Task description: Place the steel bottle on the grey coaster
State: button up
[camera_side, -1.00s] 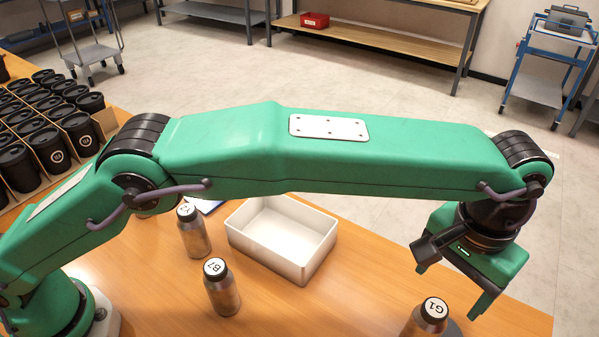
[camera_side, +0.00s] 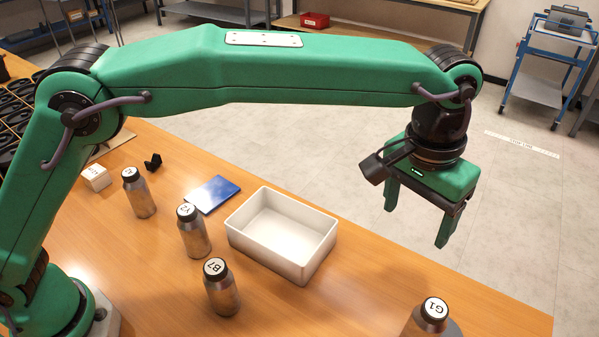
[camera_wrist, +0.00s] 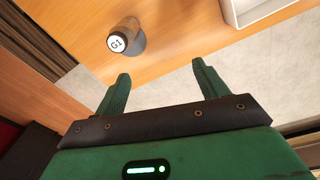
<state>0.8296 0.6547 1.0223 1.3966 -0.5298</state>
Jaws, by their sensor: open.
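A steel bottle marked G1 (camera_side: 425,322) stands upright at the table's front right, its lower part cut off by the picture edge. A grey coaster (camera_side: 454,328) shows at its base; the bottle appears to stand on it. In the wrist view the G1 bottle (camera_wrist: 126,31) and the dark coaster (camera_wrist: 139,43) lie beyond my fingers. My gripper (camera_side: 416,226) is open and empty, raised well above the bottle and apart from it. Its two spread fingers (camera_wrist: 160,68) show in the wrist view with nothing between them.
Other steel bottles marked B7 (camera_side: 222,293) and Y2 (camera_side: 193,236) and a third one (camera_side: 140,196) stand to the left. An open white bin (camera_side: 238,243) sits mid-table. A blue flat item (camera_side: 212,194), a small white box (camera_side: 96,178) and a black holder (camera_side: 153,162) lie farther back.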

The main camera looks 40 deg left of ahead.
jog(key=s+a+r+n+t, duration=0.1)
jog(key=a+r, duration=0.3)
jog(key=a, duration=0.8)
jog(key=a+r+n+t, duration=0.1)
jog(key=a+r, duration=0.3)
jog(key=a, duration=0.9)
jog(key=s+a+f+t, duration=0.1)
jog(key=s+a+f, duration=0.2)
jog(key=s+a, duration=0.5)
jog(key=s+a+f+n+t, duration=0.1)
jog(key=s+a+f+t, duration=0.1)
jog(key=s+a, duration=0.6)
jog(key=shift+a+f+y, duration=0.3)
jog(key=shift+a+f, duration=0.45)
jog(key=shift+a, duration=0.3)
